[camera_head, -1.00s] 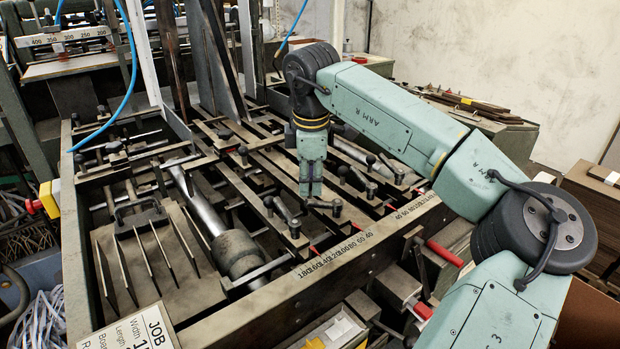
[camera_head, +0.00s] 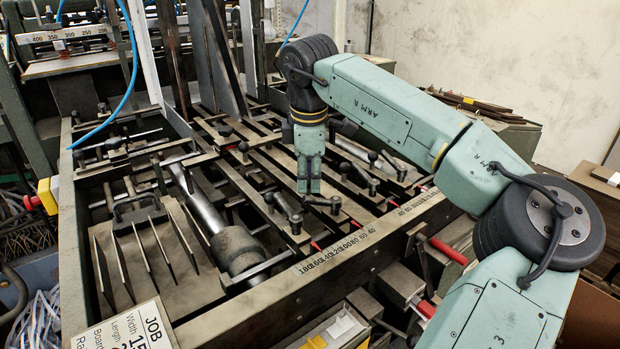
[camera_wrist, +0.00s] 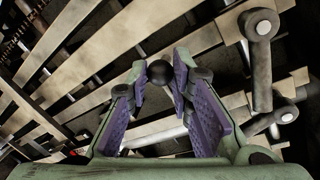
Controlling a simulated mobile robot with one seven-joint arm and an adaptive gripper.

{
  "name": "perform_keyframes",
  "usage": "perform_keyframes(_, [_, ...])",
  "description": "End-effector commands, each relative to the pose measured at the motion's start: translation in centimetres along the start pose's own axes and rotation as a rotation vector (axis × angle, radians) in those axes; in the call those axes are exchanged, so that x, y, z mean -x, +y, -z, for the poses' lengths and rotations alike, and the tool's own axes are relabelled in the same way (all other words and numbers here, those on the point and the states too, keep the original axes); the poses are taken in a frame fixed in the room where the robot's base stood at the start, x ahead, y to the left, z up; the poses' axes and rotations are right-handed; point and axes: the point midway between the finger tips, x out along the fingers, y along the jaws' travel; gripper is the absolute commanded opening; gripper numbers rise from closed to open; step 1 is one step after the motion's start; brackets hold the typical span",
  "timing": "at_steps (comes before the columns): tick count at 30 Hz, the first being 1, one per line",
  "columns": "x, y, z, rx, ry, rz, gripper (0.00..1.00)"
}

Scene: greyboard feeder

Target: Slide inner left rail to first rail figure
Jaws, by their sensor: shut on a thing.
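My gripper (camera_head: 309,190) points down over the feeder frame among the clamp levers. In the wrist view its purple-padded fingers (camera_wrist: 164,98) close around a black ball knob (camera_wrist: 160,73), seemingly a clamp lever's knob. The head view hides this grip behind the fingers. A lever (camera_head: 335,205) shows just right of the fingertips, and another lever (camera_head: 289,212) stands to their left. Long diagonal rails (camera_head: 258,196) run under them towards the front bar. I cannot tell for sure which rail the held knob belongs to. The numbered scale (camera_head: 333,253) lies on the front bar, with red pointers behind it.
More levers (camera_head: 360,178) stand close on the right; one lever (camera_wrist: 261,60) is near my fingers in the wrist view. A thick round shaft (camera_head: 235,250) lies to the left. A job card (camera_head: 128,330) is at the front left. Red handles (camera_head: 448,251) stick out at the front.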

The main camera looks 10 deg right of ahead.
Motion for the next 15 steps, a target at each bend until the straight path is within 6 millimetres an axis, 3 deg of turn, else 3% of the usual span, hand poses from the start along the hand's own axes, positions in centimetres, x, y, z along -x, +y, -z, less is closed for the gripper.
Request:
perform_keyframes(2, [0.02,-0.01,0.00,0.000,0.000,0.001,0.00])
perform_keyframes(3, [0.02,-0.01,0.00,0.000,0.000,0.001,0.22])
perform_keyframes(11, [0.01,0.01,-0.01,0.000,0.000,0.000,0.40])
perform_keyframes(15, [0.01,0.01,-0.02,0.000,0.000,0.000,0.40])
